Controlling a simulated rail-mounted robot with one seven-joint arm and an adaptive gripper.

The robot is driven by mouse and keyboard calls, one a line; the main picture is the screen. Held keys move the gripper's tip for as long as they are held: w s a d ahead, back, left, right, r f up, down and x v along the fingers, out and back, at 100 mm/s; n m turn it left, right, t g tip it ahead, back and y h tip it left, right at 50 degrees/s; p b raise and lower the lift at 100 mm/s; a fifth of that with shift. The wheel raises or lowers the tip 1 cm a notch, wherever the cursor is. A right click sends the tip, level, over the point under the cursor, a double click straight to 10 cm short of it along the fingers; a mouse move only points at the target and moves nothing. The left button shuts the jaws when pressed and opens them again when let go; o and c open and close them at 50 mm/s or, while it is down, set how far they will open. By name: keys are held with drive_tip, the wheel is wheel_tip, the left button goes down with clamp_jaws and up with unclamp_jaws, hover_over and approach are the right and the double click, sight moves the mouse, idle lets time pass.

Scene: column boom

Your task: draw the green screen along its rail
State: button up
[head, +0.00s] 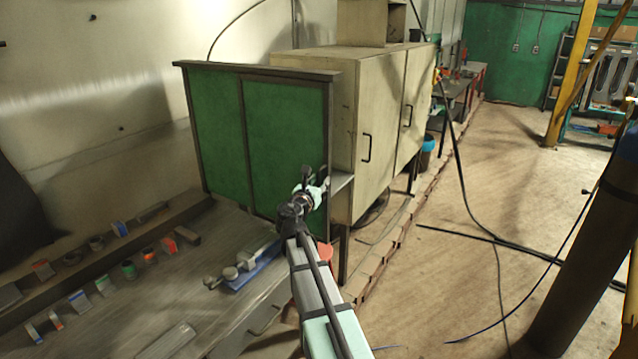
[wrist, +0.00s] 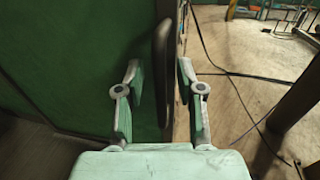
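The green screen (head: 270,130) has green panels in a dark frame and stands upright under a dark top rail (head: 215,67), at the back edge of a workbench. In the wrist view the green panel (wrist: 70,60) fills the left side. A dark upright handle (wrist: 162,75) stands at its right edge. My gripper (wrist: 162,95) is open, with one finger on each side of the handle. A gap shows on the left; the right finger is nearer the handle, and contact there is unclear. In the head view my gripper (head: 313,185) is at the screen's lower right edge, partly hiding the handle.
A beige cabinet (head: 375,120) stands right behind the screen. The workbench (head: 130,300) holds several small tools and a blue-based vise-like tool (head: 255,262). Black cables (head: 460,170) cross the open floor on the right. A dark post (head: 590,240) stands in the right foreground.

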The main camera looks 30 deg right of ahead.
drive_tip(key=v, duration=1.2)
idle(0.5)
drive_tip(key=s+a+f+m+g+y, duration=0.3)
drive_tip(key=s+f+m, duration=0.3)
drive_tip(key=f, duration=0.7)
drive_tip(key=s+a+f+m+g+y, duration=0.2)
drive_tip(key=s+f+m+g, duration=0.15)
drive_tip(key=f+m, duration=0.7)
drive_tip(key=s+a+f+m+g+y, duration=0.35)
drive_tip(key=s+f, duration=0.25)
drive_tip(key=f, duration=1)
drive_tip(key=s+a+f+m+g+y, duration=0.1)
drive_tip(key=s+a+f+m+g, duration=0.1)
drive_tip(key=s+a+f, duration=0.2)
drive_tip(key=s+a+f+m+g+y+b, duration=0.1)
drive_tip(key=s+a+f+m+g+y, duration=0.1)
drive_tip(key=s+f, duration=0.9)
drive_tip(key=s+a+f+m+g+y+b, duration=0.1)
drive_tip(key=s+a+f+g, duration=0.3)
drive_tip(key=s, duration=1.6)
wheel_tip(320, 180, down, 4)
drive_tip(key=a+m+y, duration=0.1)
drive_tip(key=a, duration=0.1)
drive_tip(key=shift+a+f, duration=0.2)
drive_tip(key=shift+a, duration=0.1)
